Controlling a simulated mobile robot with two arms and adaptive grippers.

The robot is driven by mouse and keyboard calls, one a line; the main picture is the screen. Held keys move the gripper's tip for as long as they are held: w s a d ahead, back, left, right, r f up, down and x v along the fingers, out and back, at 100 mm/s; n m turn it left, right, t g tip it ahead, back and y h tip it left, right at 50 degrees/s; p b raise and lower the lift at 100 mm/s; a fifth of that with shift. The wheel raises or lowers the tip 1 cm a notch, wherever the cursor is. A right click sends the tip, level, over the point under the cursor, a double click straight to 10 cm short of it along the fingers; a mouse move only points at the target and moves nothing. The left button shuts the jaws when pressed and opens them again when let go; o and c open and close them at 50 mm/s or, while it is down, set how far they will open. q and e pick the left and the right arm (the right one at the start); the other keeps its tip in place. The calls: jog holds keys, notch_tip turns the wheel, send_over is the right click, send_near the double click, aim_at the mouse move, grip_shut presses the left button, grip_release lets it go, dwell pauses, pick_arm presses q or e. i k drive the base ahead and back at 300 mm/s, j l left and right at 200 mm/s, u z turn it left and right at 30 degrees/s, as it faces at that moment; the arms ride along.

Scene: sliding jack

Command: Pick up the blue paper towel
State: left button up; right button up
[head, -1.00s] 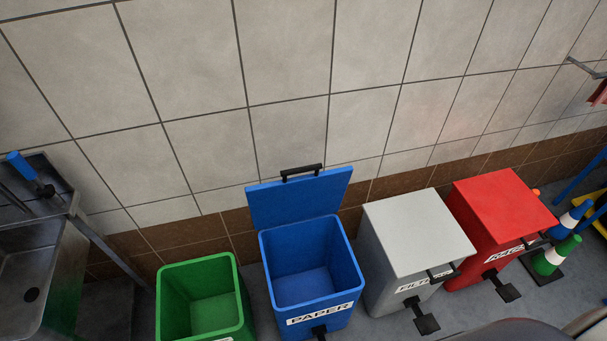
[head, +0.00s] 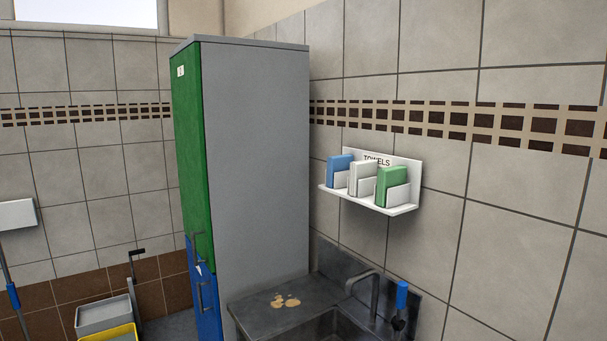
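The blue paper towel (head: 339,170) stands in the left slot of a white wall shelf (head: 402,210) marked "TOWELS". A white towel (head: 361,178) is in the middle slot and a green towel (head: 390,184) in the right slot. The shelf hangs on the tiled wall above a dark metal sink. Neither of my grippers shows in the head view.
A tall grey cabinet (head: 258,150) with green and blue doors stands left of the shelf. The sink counter (head: 262,310) below carries a tan stain, a tap (head: 366,290) and a blue-handled tool (head: 402,296). Grey and yellow bins (head: 103,314) stand at lower left.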

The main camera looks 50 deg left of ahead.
aim_at(339, 163)
jog(key=u, duration=1.35)
